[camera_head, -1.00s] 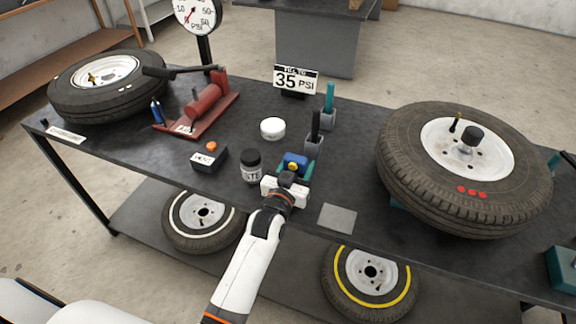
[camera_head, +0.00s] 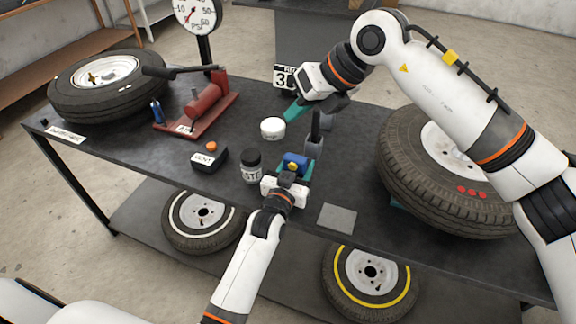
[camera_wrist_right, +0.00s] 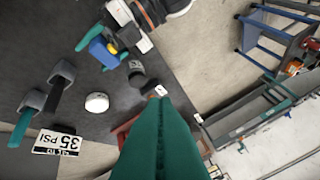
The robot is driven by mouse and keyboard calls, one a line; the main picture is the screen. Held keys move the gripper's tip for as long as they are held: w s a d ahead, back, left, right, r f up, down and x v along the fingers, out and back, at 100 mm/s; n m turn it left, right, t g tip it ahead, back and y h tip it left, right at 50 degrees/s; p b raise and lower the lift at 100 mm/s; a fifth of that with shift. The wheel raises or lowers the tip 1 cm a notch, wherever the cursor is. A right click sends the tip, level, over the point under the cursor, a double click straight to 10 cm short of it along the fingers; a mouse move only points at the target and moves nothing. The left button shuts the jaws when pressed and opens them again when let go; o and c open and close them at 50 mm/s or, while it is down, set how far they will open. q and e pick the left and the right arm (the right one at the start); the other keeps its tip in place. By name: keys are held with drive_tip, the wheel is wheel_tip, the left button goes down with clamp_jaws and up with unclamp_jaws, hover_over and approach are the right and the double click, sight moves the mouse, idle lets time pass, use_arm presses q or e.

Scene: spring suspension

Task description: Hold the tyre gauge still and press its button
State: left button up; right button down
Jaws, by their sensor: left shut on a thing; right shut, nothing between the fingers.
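The tyre gauge, a blue block (camera_head: 294,158) with a yellow button (camera_head: 292,167) facing up, is at the near middle of the workbench. My left gripper (camera_head: 296,172) is shut on it from the near side; its teal fingers partly hide the gauge. The blue gauge body also shows in the right wrist view (camera_wrist_right: 98,47), with the yellow button (camera_wrist_right: 112,48) on it. My right gripper (camera_head: 290,114) is shut and empty, in the air beyond the gauge, near the white round lid. Its teal fingers (camera_wrist_right: 160,130) fill the lower middle of the right wrist view, apart from the gauge.
A dark jar (camera_head: 251,166) stands just left of the gauge, and an upright dark tool in a grey holder (camera_head: 313,146) stands just behind it. The white lid (camera_head: 273,127) lies farther back. A big tyre (camera_head: 410,175) is at the right, partly behind my right arm.

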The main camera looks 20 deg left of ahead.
sight(293, 167)
drive_tip(key=s+a+f+n+t+h, duration=0.2)
drive_tip(key=s+f+n+t+h, duration=0.4)
drive_tip(key=f+n+t+h, duration=0.1)
wheel_tip(293, 167, down, 3)
drive_tip(key=shift+a+r+t+h, duration=0.2)
drive_tip(key=shift+t+h, duration=0.2)
drive_tip(key=shift+t, duration=0.4)
drive_tip(key=x, duration=1)
